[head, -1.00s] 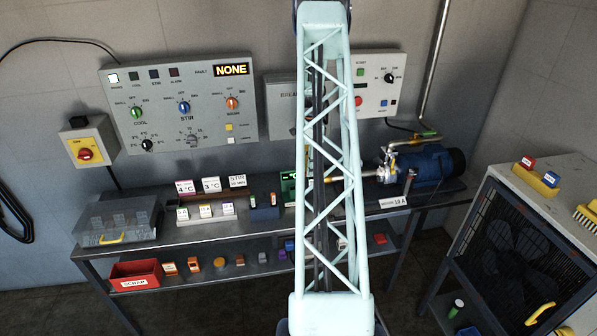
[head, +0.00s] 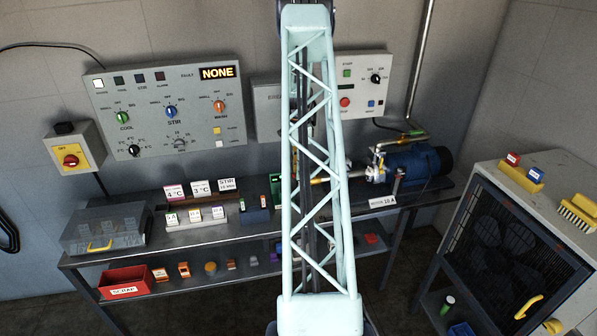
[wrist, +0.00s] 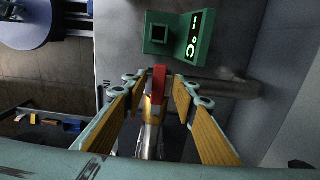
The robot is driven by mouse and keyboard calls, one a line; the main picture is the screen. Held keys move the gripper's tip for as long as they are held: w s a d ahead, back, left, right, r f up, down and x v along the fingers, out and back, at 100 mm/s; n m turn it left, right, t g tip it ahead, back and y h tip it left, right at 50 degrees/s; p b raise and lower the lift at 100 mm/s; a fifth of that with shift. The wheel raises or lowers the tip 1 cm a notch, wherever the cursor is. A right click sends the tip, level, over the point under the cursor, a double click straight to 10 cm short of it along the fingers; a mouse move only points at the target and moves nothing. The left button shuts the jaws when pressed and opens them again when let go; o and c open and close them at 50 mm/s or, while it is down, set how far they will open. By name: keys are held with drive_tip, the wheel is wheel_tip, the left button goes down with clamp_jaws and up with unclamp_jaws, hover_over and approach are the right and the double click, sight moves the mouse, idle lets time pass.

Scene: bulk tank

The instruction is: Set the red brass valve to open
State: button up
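The red valve handle (wrist: 159,80) shows in the middle of the wrist view, on top of a brass body (wrist: 150,112) with a silver pipe (wrist: 149,142) below it. The handle appears roughly in line with the pipe in the picture. My gripper (wrist: 160,82) is open, with one finger on each side of the handle and a gap visible on both sides. I cannot tell whether the fingertips are at its depth. In the head view my arm hides the handle and my gripper; a brass pipe stub (head: 326,180) shows just right of the arm.
A green display block (wrist: 195,38) stands just beyond the fingertips. In the head view, a blue pump (head: 422,163) stands right of the brass pipe on the bench. A control panel (head: 150,140) is on the wall behind. A clear-lidded box (head: 95,230) sits at the bench's left end.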

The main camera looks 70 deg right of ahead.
drive_tip(key=shift+r, duration=0.1)
wheel_tip(320, 180, up, 12)
idle(0.9)
idle(0.6)
